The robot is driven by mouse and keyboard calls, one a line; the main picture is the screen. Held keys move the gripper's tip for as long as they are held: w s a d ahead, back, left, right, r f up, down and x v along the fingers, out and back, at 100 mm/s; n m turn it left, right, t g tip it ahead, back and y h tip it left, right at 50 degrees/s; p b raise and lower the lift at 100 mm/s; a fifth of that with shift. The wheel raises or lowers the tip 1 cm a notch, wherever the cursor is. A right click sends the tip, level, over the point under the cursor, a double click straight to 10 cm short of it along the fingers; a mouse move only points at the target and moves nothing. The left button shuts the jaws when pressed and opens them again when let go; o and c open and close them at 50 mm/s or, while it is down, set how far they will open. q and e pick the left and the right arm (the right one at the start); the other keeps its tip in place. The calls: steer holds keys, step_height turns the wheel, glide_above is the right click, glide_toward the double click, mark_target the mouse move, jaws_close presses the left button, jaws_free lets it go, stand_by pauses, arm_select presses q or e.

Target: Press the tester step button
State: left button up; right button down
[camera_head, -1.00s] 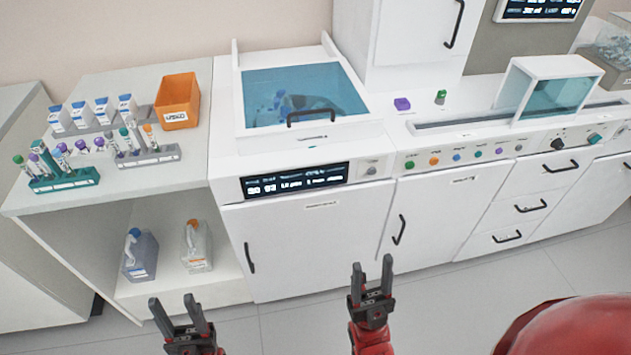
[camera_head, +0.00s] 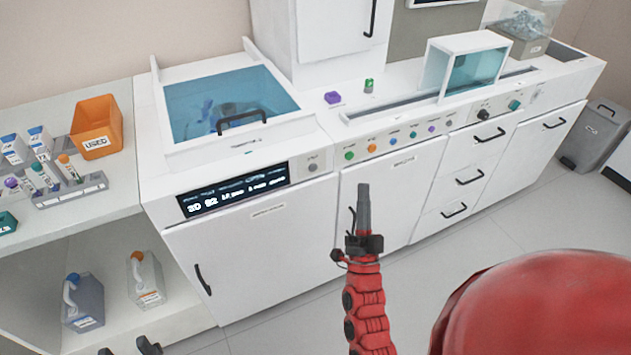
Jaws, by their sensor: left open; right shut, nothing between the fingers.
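A row of small coloured buttons runs along the front panel right of centre, with a green button (camera_head: 350,155), an orange button (camera_head: 371,148) and a blue button (camera_head: 393,141) at its left end. A round grey button (camera_head: 312,167) sits beside the lit display (camera_head: 232,190). A black knob (camera_head: 484,115) and a teal button (camera_head: 515,105) are further right. I cannot read which one is the tester step button. My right gripper (camera_head: 363,188) is shut and empty, pointing up in front of the cabinet doors, below the green button. My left gripper (camera_head: 128,349) is open at the bottom edge, mostly cut off.
A blue-lidded machine (camera_head: 160,72) stands left of the button panel. A purple block (camera_head: 332,98) and a green-capped item (camera_head: 368,86) lie on the counter near a clear-fronted box (camera_head: 430,65). An orange bin (camera_head: 97,113) and tube racks are left. A grey bin (camera_head: 600,135) stands right.

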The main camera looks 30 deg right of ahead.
mark_target(313, 169)
steer(key=w+d+f+m+g+y+b, duration=0.2)
steer(key=w+d+f+m+g+y, duration=0.15)
steer(key=f, duration=0.25)
steer(key=w+a+f+g+y+b, duration=0.1)
steer(key=w+a+f+g+y, duration=0.1)
steer(key=a+f+y, duration=0.3)
steer(key=shift+w+a+m+y+b, duration=0.3)
steer(key=shift+m+y, duration=0.15)
steer(key=shift+y, duration=0.4)
steer(key=shift+w+f, duration=0.1)
steer(key=w, duration=0.4)
steer(key=w+p, duration=0.1)
steer(key=w, duration=0.3)
steer(key=w+p, duration=0.1)
steer(key=w, duration=0.3)
steer(key=shift+w+d, duration=0.3)
steer(key=shift+d, duration=0.1)
steer(key=shift+w+d, duration=0.1)
steer(key=shift+w, duration=0.5)
